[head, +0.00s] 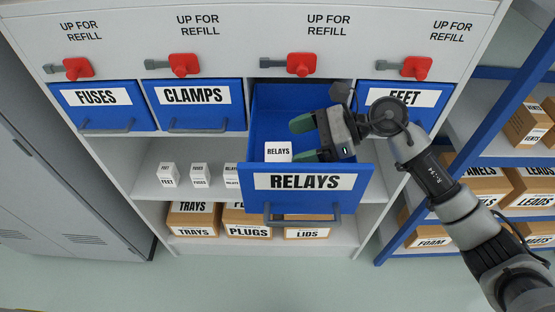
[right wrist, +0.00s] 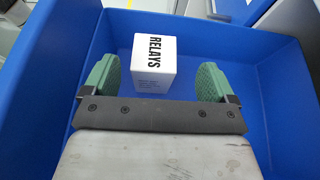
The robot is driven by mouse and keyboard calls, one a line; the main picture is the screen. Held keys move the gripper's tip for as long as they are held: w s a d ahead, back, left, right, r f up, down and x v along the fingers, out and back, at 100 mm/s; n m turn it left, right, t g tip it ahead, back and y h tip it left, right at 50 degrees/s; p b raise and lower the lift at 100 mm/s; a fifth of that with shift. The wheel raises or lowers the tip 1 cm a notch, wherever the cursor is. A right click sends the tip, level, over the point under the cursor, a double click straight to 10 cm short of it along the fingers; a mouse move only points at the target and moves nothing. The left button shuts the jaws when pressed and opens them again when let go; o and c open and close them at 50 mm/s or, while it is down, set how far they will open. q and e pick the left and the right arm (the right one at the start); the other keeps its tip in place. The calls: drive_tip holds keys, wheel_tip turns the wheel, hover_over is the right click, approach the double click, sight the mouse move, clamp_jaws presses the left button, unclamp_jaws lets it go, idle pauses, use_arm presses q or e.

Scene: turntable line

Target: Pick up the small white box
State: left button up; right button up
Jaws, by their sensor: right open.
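The small white box (head: 278,152), marked RELAYS, sits inside the open blue RELAYS drawer (head: 345,182), toward its left front. It also shows in the right wrist view (right wrist: 154,62), standing between the two green fingertips with a gap on either side. My right gripper (head: 301,139) is over the drawer, open and empty, its green fingers pointing left toward the box. In the right wrist view the fingers (right wrist: 155,78) are spread wide. My left gripper is in neither view.
Shut blue drawers marked FUSES (head: 92,122), CLAMPS (head: 198,121) and FEET (head: 436,118) flank the open one. Red levers (head: 302,65) sit above. Several small white boxes (head: 199,176) stand on the shelf below, with cardboard boxes (head: 193,221) underneath. A blue-framed rack stands right.

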sight(280, 151)
drive_tip(key=shift+s+a+p, duration=0.1)
drive_tip(key=shift+a+p, duration=0.15)
drive_tip(key=shift+p, duration=0.05)
drive_tip(key=p+x, duration=0.1)
drive_tip(key=x, duration=0.2)
drive_tip(key=p+x, duration=0.1)
drive_tip(key=shift+s+a+f+p, duration=0.1)
drive_tip(key=shift+s+p, duration=0.2)
drive_tip(key=shift+a+f, duration=0.15)
drive_tip(key=shift+a, duration=0.05)
drive_tip(key=shift+d, duration=0.1)
drive_tip(key=shift+c, duration=1)
drive_tip(key=c, duration=0.9)
